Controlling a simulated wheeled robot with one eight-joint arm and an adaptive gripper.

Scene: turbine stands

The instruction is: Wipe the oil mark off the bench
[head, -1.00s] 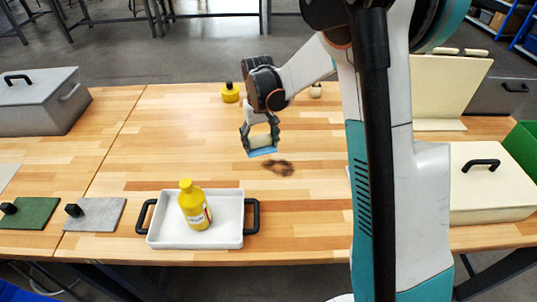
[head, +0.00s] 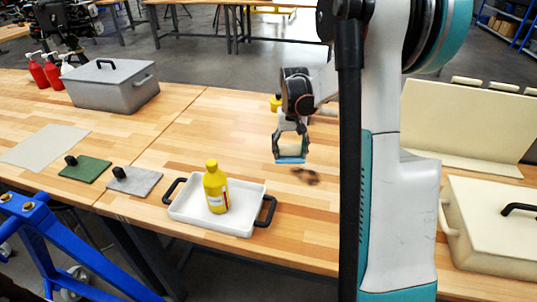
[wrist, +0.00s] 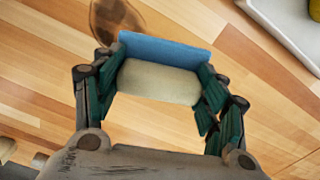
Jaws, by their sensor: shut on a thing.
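My gripper (head: 291,146) is shut on a sponge (head: 290,160) with a blue layer and a cream layer. In the wrist view the sponge (wrist: 158,80) sits between the finger pads, blue side away from the palm. The oil mark (head: 306,176) is a dark brown smear on the wooden bench (head: 225,130), just right of and nearer than the sponge in the head view. In the wrist view the oil mark (wrist: 113,20) lies at the top, beyond the sponge's left end. The sponge appears to be above the bench; how high I cannot tell.
A white tray (head: 190,213) with black handles holds a yellow bottle (head: 215,188) near the front edge. Another yellow bottle (head: 275,103) stands behind my gripper. A cream box (head: 490,225) is right.

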